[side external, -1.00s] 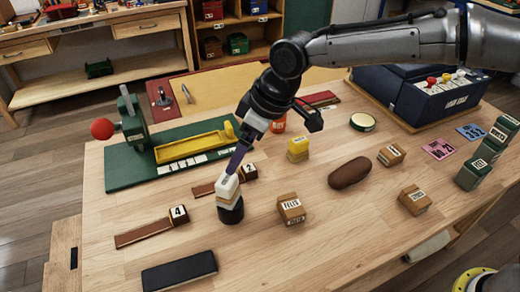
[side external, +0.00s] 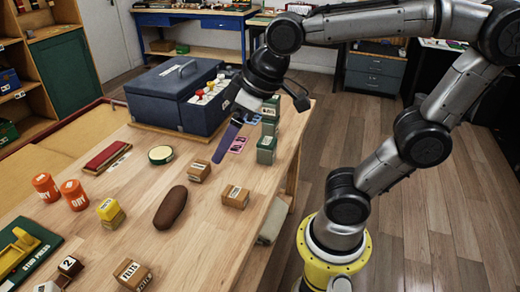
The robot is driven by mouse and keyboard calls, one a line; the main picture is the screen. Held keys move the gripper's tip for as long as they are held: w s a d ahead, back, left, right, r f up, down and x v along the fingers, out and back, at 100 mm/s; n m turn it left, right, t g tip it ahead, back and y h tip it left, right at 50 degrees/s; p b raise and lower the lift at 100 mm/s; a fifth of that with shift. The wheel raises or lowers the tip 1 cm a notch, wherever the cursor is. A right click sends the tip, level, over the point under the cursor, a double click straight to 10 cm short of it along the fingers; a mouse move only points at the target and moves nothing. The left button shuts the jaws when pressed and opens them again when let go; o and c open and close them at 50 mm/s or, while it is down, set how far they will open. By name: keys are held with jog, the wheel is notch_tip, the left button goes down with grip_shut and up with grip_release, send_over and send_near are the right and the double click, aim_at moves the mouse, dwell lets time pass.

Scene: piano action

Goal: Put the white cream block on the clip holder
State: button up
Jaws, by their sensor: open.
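My gripper (side external: 219,157) hangs from the arm at the upper middle of the view, tilted, its purple fingers pointing down and left. It is open, and no block shows between its fingers. It is above the table's right part, near the pink and blue cards (side external: 239,144). A pale cream-white piece (side external: 46,287) shows at the bottom left edge, cut off by the frame, far from my gripper. It may be the white cream block; I cannot tell what it rests on. I cannot identify the clip holder in this view.
Small labelled wooden blocks (side external: 235,197), a brown oval piece (side external: 171,207), a yellow-topped block (side external: 110,212) and red-orange jars (side external: 75,195) stand on the table. Green labelled blocks (side external: 266,150) stand near its right edge. A dark blue case (side external: 180,95) stands behind. Bare wood lies between them.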

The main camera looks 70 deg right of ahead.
jog(key=s+d+f+m, duration=0.1)
jog(key=s+d+f, duration=0.2)
jog(key=s, duration=0.4)
jog(key=shift+s+d+f+m+h, duration=0.15)
jog(key=shift+f+m+h, duration=0.15)
jog(key=shift+m+h, duration=0.1)
